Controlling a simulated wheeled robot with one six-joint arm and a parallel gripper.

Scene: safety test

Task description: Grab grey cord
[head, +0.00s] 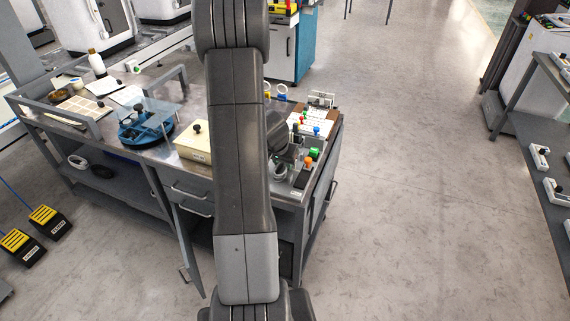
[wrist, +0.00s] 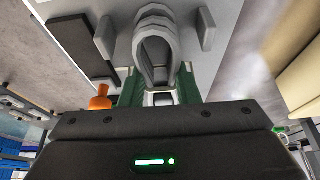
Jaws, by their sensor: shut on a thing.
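The grey cord (wrist: 154,22) shows as a thick looped bundle at the top middle of the wrist view. Its lower end lies between the green fingers of my gripper (wrist: 160,88), which is shut on it. In the head view, a coiled grey cord (head: 279,172) shows near the right end of the workbench, just right of my arm. My dark gripper (head: 285,148) is partly hidden behind my arm there, so the grip itself does not show in that view.
The metal workbench (head: 180,163) holds a cream box (head: 193,142), a blue round fixture (head: 146,128) and trays. An orange knob (wrist: 101,97) stands left of my fingers; a green-topped part (head: 308,163) is close by. Open floor lies right of the bench.

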